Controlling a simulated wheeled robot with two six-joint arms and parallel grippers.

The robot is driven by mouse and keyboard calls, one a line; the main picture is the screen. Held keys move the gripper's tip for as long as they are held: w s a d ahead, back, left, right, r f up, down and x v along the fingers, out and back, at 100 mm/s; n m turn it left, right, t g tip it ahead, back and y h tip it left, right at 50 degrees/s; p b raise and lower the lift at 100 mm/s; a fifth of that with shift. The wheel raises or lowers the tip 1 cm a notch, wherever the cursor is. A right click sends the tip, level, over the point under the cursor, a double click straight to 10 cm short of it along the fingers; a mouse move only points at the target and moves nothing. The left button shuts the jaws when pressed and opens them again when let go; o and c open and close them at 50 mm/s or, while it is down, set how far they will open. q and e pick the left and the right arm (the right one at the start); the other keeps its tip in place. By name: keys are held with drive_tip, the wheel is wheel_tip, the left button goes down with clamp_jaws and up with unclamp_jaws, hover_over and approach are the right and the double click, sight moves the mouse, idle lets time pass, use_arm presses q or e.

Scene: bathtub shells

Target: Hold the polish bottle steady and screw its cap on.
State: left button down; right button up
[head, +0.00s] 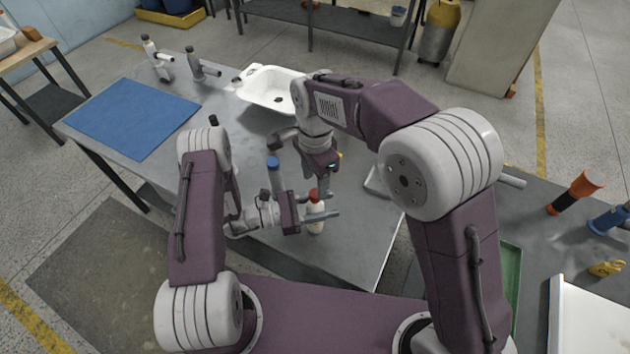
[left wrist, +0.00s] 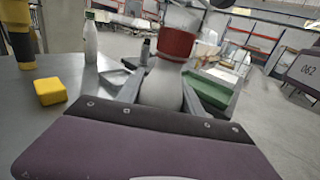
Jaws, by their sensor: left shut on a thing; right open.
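The polish bottle is white and upright in the head view (head: 316,227), near the front of the grey bench. It also shows in the left wrist view (left wrist: 162,88). The red cap sits on top of its neck in the left wrist view (left wrist: 177,44) and the head view (head: 315,194); how tightly it is seated cannot be told. My left gripper (head: 320,211) is shut on the bottle's body, its fingers on either side below the cap. My right gripper (head: 319,182) points down, open, just above the cap; its fingertips are partly hidden, so contact is unclear.
A blue-capped bottle (head: 273,172) stands close left of my grippers. A white bathtub shell (head: 264,84), two taps and a blue mat (head: 132,117) lie farther back. A yellow block (left wrist: 50,91) shows in the left wrist view. A green tray (head: 512,270) lies at right.

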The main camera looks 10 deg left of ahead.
drive_tip(key=shift+c, duration=0.4)
drive_tip(key=n, duration=0.5)
drive_tip(key=shift+s+d, duration=0.1)
drive_tip(key=shift+s, duration=0.1)
drive_tip(key=n, duration=0.4)
drive_tip(key=r+n, duration=0.1)
drive_tip(key=n, duration=0.1)
drive_tip(key=shift+n, duration=0.4)
drive_tip(key=n, duration=0.3)
drive_tip(key=r+n, duration=0.1)
drive_tip(key=n, duration=0.3)
drive_tip(key=shift+r, duration=0.15)
drive_tip(key=shift+r+n, duration=0.25)
drive_tip(key=shift+n, duration=0.25)
drive_tip(key=shift+w+r, duration=0.2)
drive_tip(key=shift+r, duration=0.15)
drive_tip(key=shift+f, duration=0.1)
